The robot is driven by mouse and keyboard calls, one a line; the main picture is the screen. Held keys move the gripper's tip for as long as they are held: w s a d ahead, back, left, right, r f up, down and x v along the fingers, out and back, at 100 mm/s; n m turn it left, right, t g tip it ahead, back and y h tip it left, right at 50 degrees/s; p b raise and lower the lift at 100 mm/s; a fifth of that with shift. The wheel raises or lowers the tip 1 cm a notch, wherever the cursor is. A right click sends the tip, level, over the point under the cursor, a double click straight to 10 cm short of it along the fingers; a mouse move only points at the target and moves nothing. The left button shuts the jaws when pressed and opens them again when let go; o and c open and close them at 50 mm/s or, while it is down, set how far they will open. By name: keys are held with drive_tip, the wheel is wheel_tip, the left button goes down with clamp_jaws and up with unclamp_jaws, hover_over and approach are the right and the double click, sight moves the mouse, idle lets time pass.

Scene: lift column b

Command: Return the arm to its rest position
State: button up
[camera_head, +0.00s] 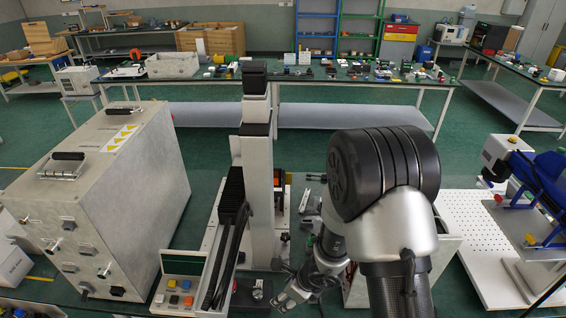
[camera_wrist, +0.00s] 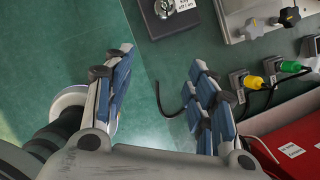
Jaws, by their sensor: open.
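My arm (camera_head: 399,205) stands large in the right-middle of the head view, with a black joint cap at its top. Its lower part reaches down and left to my gripper (camera_head: 291,297) near the bottom of the picture. In the wrist view my gripper (camera_wrist: 160,85) shows two blue-padded fingers spread wide apart. In the head view the gripper tips are small and partly hard to make out.
A grey lift column (camera_head: 259,190) stands left of my gripper, beside a large grey cabinet (camera_head: 110,195). A white perforated plate (camera_head: 478,240) lies right. The wrist view shows yellow (camera_wrist: 250,82) and green (camera_wrist: 289,66) connectors, a black cable (camera_wrist: 163,103) and a red bin (camera_wrist: 290,140).

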wheel_tip(320, 180, up, 20)
drive_tip(key=s+a+n+t+y+b, duration=0.1)
drive_tip(key=s+a+n+y+b, duration=0.15)
drive_tip(key=n, duration=0.95)
drive_tip(key=s+d+r+n+h+b, duration=0.1)
drive_tip(key=s+d+r+n+h, duration=0.2)
drive_tip(key=s+d+n, duration=0.3)
drive_tip(key=s+d+r+n+t+h+b, duration=0.1)
drive_tip(key=s+d+r+n+h, duration=0.2)
drive_tip(key=s+d, duration=0.6)
wheel_tip(320, 180, up, 2)
drive_tip(key=s+n, duration=0.1)
drive_tip(key=n, duration=0.2)
drive_tip(key=shift+s+d+r+n, duration=0.15)
drive_tip(key=shift+s+n, duration=0.15)
drive_tip(key=shift+n, duration=0.1)
